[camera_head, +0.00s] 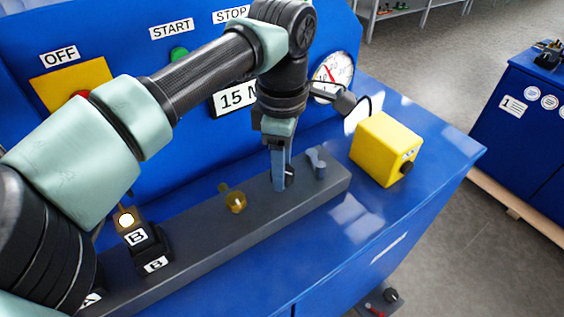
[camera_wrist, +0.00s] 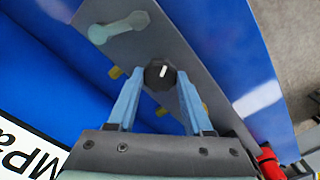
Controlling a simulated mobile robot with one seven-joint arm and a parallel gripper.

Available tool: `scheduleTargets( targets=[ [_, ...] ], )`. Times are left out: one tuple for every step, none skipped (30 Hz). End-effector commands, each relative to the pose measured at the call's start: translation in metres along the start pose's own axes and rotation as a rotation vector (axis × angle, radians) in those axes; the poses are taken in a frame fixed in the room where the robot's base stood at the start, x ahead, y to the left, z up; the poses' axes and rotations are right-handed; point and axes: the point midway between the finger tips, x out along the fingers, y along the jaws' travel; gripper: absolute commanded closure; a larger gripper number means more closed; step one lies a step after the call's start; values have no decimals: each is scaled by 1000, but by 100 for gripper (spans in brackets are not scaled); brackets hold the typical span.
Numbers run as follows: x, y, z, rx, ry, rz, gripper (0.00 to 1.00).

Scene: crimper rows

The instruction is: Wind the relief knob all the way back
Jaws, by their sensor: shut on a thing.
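The relief knob appears to be the small black knob (camera_wrist: 154,80) with a white pointer line, standing on the grey manifold bar; I see no label on it. My gripper (camera_wrist: 160,74) has its two blue fingers on either side of the knob and is shut on it. In the head view my gripper (camera_head: 281,184) points straight down at the bar, and part of the dark knob (camera_head: 290,177) shows beside the fingers. The pointer line is nearly upright in the wrist view, leaning slightly right.
A yellow box (camera_head: 384,146) stands right of the bar. A round gauge (camera_head: 334,74) and a green START button (camera_head: 179,54) are on the blue panel behind.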

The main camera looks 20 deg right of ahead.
Motion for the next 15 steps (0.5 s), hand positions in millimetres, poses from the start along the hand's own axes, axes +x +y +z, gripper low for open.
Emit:
scheduleTargets(
  targets=[
    [0,0,0,0,0,-1,93],
    [0,0,0,0,0,-1,98],
    [0,0,0,0,0,-1,100],
    [0,0,0,0,0,-1,100],
    [0,0,0,0,0,-1,100],
    [0,0,0,-2,0,-1,100],
    [0,0,0,-4,0,-1,100],
    [0,0,0,-7,0,-1,100],
    [0,0,0,-13,0,-1,100],
    [0,0,0,-19,0,-1,100],
    [0,0,0,-27,0,-1,100],
    [0,0,0,-39,1,-1,100],
    [0,0,0,-50,1,-1,100],
    [0,0,0,-64,1,-1,100],
    [0,0,-1,-83,2,-1,100]
  ],
)
